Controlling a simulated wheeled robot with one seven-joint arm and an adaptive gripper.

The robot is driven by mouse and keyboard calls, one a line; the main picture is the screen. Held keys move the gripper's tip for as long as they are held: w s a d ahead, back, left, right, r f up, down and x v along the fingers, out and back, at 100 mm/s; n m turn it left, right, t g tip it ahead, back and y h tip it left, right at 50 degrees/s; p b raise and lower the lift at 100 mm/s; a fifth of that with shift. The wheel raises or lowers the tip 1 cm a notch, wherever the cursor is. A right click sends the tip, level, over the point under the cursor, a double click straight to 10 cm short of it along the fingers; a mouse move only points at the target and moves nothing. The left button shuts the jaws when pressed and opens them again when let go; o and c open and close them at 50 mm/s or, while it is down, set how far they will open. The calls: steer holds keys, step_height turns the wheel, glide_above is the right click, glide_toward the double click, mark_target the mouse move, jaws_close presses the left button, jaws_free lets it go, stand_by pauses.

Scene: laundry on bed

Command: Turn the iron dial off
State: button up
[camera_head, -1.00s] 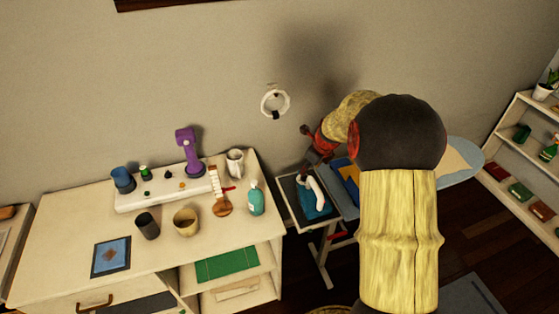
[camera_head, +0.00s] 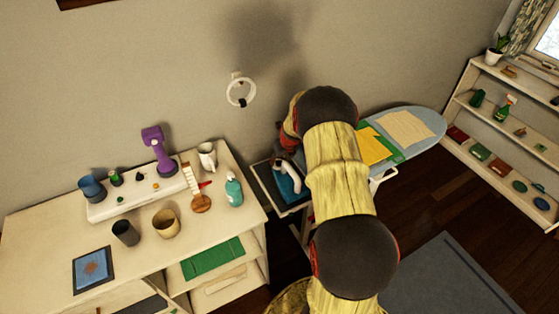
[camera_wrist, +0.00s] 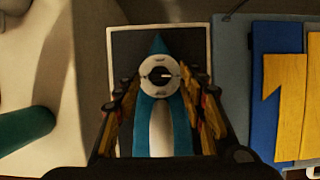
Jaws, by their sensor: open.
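The iron (camera_wrist: 160,45) is blue with a pale handle. It lies on a dark rest plate with a white rim (camera_wrist: 117,35) at the end of the ironing board (camera_head: 425,117). Its dial (camera_wrist: 147,86) is a white ring with a dark centre and a small pale pointer mark toward the right in the wrist view. My gripper (camera_wrist: 163,79) is open, with its fingers on the left and right of the dial. I cannot tell whether they touch it. In the head view, the iron (camera_head: 289,181) is partly hidden by my arm.
A desk (camera_head: 40,225) stands to the left, with a teal bottle (camera_head: 234,192), a white mug (camera_head: 207,155) and other items. Folded yellow cloth (camera_head: 373,147) lies on the board. A shelf (camera_head: 500,72) stands at the far right. A ring (camera_head: 241,81) hangs on the wall.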

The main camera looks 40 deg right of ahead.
steer(key=shift+c, duration=1)
steer(key=c, duration=0.7)
jaws_close()
